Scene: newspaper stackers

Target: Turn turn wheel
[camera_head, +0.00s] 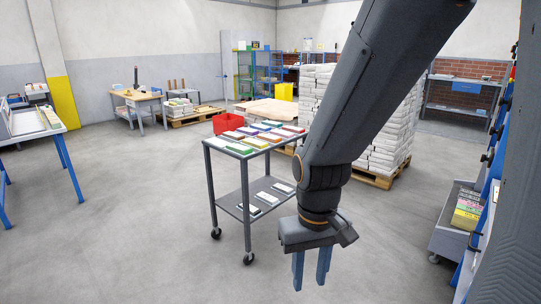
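My gripper (311,279) hangs in the middle foreground, with its two blue fingers pointing down. The fingers stand apart with a gap between them, and I see nothing held there. I cannot make out a turn wheel clearly in this view. At the right edge, a blue upright structure (491,166) carries several small dark knobs or handles. It is seen nearly edge-on, and my own body hides part of it. My gripper is well to the left of it, apart from it.
A grey wheeled cart (247,196) with stacked papers stands just behind my gripper. A pallet of white bundles (393,143) is behind my arm. A low grey trolley (450,237) with papers stands at right. A blue-legged table (68,160) is at left. Open floor lies at left front.

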